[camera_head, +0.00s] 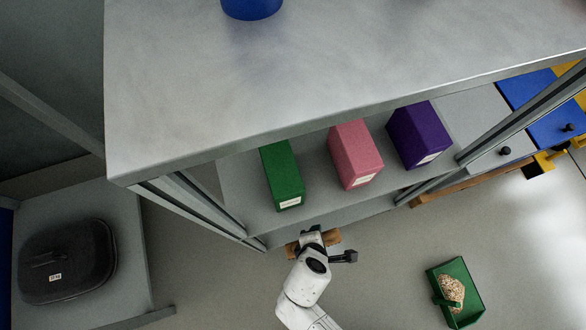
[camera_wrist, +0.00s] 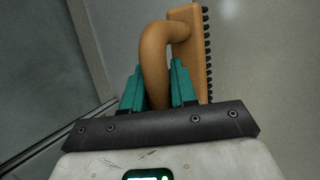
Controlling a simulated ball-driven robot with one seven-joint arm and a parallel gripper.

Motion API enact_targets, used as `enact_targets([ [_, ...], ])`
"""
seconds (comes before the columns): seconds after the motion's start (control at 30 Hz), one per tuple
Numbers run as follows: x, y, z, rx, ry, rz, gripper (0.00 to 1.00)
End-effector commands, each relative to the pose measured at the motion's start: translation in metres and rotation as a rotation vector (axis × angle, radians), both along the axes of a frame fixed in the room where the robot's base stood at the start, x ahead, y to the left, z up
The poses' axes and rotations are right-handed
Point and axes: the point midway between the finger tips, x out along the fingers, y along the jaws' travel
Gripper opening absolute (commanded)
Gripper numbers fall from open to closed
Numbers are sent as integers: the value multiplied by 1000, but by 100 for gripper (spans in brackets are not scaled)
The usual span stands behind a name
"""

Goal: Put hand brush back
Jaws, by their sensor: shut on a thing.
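The hand brush (camera_wrist: 187,50) is wooden and orange-brown, with a curved handle and a row of dark bristles along its right side in the wrist view. My gripper (camera_wrist: 160,85) is shut on the brush handle with its teal fingers. In the head view the brush (camera_head: 331,238) shows only in part, as a brown piece behind my wrist near the shelf's lower front edge. My gripper (camera_head: 312,235) is in front of it there, and its fingers are mostly hidden.
A grey metal shelf (camera_head: 200,120) holds a blue container (camera_head: 252,8) on top and green (camera_head: 281,177), pink (camera_head: 355,154) and purple (camera_head: 417,136) boxes below. A dark case (camera_head: 68,262) sits at left. A green dustpan (camera_head: 468,304) with tan bits lies on the floor at right.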

Motion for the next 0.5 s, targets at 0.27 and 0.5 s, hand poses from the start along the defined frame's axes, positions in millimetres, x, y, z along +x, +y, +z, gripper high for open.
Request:
enact_targets([
  [0.27, 58, 33, -34, 0, -6, 0, 0],
  [0.5, 84, 49, -72, 0, -3, 1, 0],
])
